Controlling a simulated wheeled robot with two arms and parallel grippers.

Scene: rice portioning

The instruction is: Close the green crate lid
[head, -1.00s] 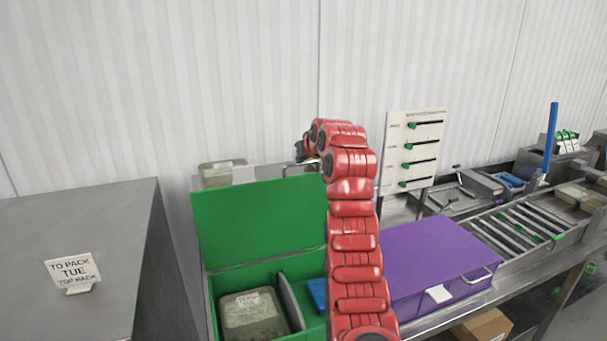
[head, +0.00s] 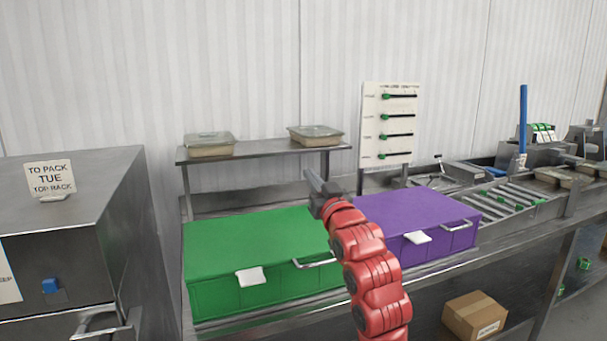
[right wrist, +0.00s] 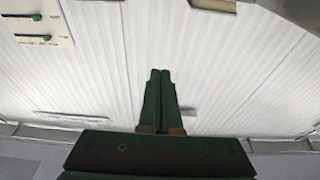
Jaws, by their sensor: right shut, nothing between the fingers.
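The green crate (head: 262,286) stands on the metal bench in the head view. Its green lid (head: 250,243) lies flat over the top, and the crate's inside is hidden. A white label and a metal handle (head: 315,263) are on its front. My right gripper (head: 311,176) is above the bench, past the lid's right side and near the purple crate. It is shut and empty, apart from the lid. In the right wrist view its two fingers (right wrist: 160,100) are together, pointing at the white wall. My left gripper is not in view.
A closed purple crate (head: 440,238) stands to the right of the green one. A raised shelf (head: 262,148) behind holds two lidded containers. A slider board (head: 370,125) stands behind the purple crate. A steel cabinet (head: 100,220) is at the left. A cardboard box (head: 473,315) sits below the bench.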

